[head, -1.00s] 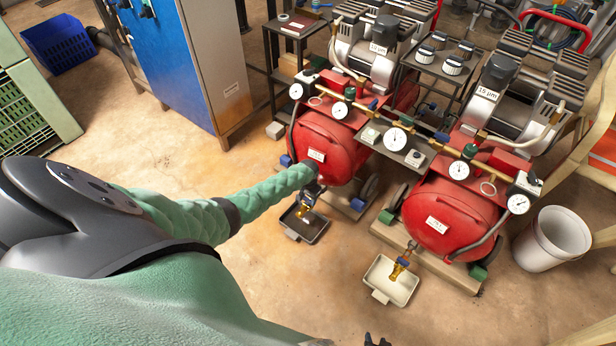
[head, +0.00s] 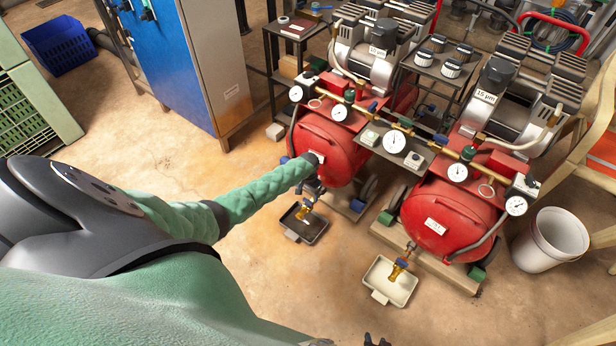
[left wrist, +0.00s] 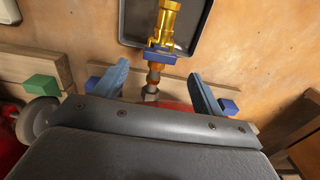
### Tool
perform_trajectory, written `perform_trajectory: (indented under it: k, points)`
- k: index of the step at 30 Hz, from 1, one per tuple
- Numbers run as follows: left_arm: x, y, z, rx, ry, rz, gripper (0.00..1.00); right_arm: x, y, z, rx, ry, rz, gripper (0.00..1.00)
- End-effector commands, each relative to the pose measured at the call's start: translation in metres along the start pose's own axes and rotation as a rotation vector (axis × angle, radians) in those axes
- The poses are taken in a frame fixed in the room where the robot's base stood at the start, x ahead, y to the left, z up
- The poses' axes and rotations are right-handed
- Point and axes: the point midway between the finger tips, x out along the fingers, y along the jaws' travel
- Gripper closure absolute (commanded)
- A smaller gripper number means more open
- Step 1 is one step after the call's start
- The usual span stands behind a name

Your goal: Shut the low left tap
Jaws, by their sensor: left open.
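The low left tap (head: 306,210) is a brass valve with a blue handle, hanging below the left red tank (head: 326,148) over a black tray (head: 304,224). In the left wrist view the brass tap (left wrist: 167,20) and its blue handle (left wrist: 161,57) lie just beyond the fingertips. My left gripper (head: 309,188) is at the lower front of that tank, close to the tap. Its two blue fingers (left wrist: 157,88) are apart, with the tap's pipe between them and nothing gripped. Dark tips of my right gripper (head: 376,340) show at the bottom edge, mostly cut off.
A second red tank (head: 450,218) has a similar brass tap (head: 400,266) over a white tray (head: 390,282). Gauges and a brass manifold (head: 428,137) run above the tanks. A white bucket (head: 550,240) stands right. The floor in front is clear.

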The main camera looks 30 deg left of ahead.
Motion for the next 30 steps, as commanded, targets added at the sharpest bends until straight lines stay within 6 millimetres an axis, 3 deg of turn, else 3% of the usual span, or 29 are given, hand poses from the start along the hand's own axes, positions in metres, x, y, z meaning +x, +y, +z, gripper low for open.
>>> perform_trajectory:
  k: [3, 10, 25, 30]
  points:
    - [-0.015, 0.001, 0.001, 0.0, 0.0, 0.001, 0.31, -0.003, -0.001, -0.002, 0.0, -0.007, -0.001, 0.64]
    - [-0.027, 0.001, 0.001, 0.001, -0.002, 0.0, 0.31, -0.007, -0.002, -0.01, 0.0, -0.006, -0.002, 0.64]
    - [-0.026, 0.002, 0.001, 0.001, -0.001, 0.001, 0.31, -0.007, -0.002, -0.01, -0.001, -0.007, -0.001, 0.64]
    - [-0.011, 0.028, 0.016, 0.026, 0.018, 0.011, 0.31, -0.007, -0.002, -0.009, -0.001, -0.008, -0.001, 0.64]
